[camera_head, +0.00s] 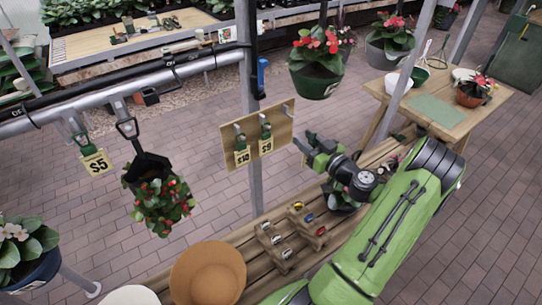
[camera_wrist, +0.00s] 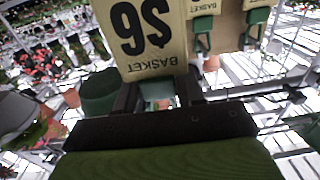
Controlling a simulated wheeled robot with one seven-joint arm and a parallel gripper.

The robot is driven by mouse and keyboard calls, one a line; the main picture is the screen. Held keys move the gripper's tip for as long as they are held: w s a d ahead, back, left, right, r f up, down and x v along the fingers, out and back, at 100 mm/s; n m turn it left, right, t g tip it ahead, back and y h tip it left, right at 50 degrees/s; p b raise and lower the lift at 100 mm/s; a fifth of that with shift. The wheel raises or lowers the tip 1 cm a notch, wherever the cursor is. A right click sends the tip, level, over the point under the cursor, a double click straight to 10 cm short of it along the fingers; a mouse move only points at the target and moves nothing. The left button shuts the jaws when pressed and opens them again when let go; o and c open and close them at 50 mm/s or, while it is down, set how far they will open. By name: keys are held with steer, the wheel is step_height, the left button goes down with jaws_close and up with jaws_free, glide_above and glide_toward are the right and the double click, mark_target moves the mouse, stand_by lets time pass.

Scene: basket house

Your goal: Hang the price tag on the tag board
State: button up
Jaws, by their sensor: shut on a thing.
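The wooden tag board (camera_head: 252,152) is fixed to a grey post in the head view. A $10 tag (camera_head: 242,158) and a $9 tag (camera_head: 266,145) hang side by side from green clips on its left and middle. The board's right part is bare of tags. My gripper (camera_head: 306,146) is just right of the board, shut on a price tag. That tag reads $6 BASKET upside down in the wrist view (camera_wrist: 150,38); only a sliver shows in the head view. In the wrist view the board (camera_wrist: 229,48) is close behind and to the right.
A $5 tag (camera_head: 96,162) hangs from the rail at left, beside a hanging flower pot (camera_head: 150,165). A flower pot (camera_head: 316,80) hangs just above and right of the board. Below is a slatted bench (camera_head: 245,240) with small items and a straw hat (camera_head: 208,275).

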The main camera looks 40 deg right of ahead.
steer(key=d+h, duration=0.1)
steer(key=p, duration=0.4)
glide_toward(283, 114)
steer(key=w, duration=0.4)
steer(key=shift+w+d+f, duration=0.2)
steer(key=shift+w+d, duration=0.15)
steer(key=shift+w+f+b, duration=0.15)
steer(key=shift+b, duration=0.3)
steer(key=shift+w, duration=0.1)
steer(key=shift+w+d+b, duration=0.15)
steer(key=shift+w+b, duration=0.2)
steer(key=shift+w, duration=0.65)
steer(key=shift+r, duration=0.3)
steer(key=shift+w+r, duration=0.1)
